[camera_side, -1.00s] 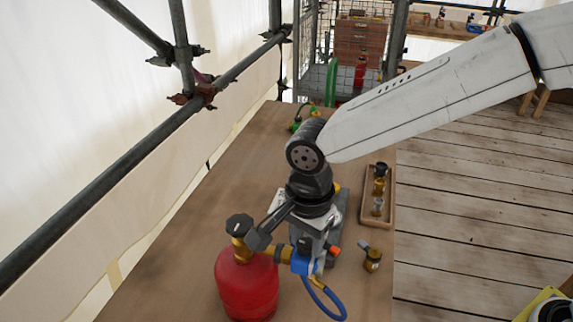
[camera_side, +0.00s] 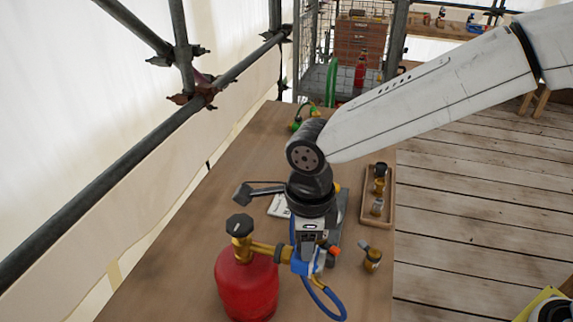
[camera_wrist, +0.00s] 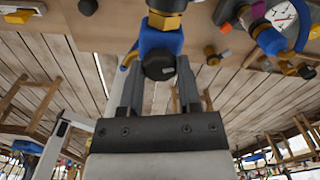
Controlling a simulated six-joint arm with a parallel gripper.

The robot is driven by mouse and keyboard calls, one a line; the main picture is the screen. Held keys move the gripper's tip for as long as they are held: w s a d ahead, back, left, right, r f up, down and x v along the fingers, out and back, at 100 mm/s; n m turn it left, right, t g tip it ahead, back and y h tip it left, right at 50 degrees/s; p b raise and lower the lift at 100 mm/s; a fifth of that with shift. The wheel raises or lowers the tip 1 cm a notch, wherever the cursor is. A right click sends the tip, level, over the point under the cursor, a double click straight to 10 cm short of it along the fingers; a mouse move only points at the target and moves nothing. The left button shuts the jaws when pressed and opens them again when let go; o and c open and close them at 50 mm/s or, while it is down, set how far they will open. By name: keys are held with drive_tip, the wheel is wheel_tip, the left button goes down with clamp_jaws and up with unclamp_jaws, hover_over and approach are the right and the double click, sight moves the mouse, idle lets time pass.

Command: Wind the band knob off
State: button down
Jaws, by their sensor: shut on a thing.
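In the wrist view, my gripper (camera_wrist: 157,92) has its two jaws closed around a black knob (camera_wrist: 159,66). The knob sits against a blue valve body (camera_wrist: 160,38) with a brass fitting (camera_wrist: 164,21) beyond it. In the side view, my gripper (camera_side: 310,246) points down onto the blue body (camera_side: 304,266); the jaws hide the knob there. A brass pipe joins this body to a red cylinder (camera_side: 247,286) with its own black top knob (camera_side: 240,225). A small orange-red knob (camera_side: 334,250) shows at the right. I cannot make out a band on the held knob.
A blue hose (camera_side: 325,300) curves below the valve. Scaffold poles (camera_side: 110,180) run along the left. The bench's left part is clear.

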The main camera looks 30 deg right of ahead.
drive_tip(key=shift+w+m, duration=0.1)
drive_tip(key=shift+m, duration=1.3)
drive_tip(key=shift+c, duration=1.4)
unclamp_jaws()
drive_tip(key=shift+r, duration=3.95)
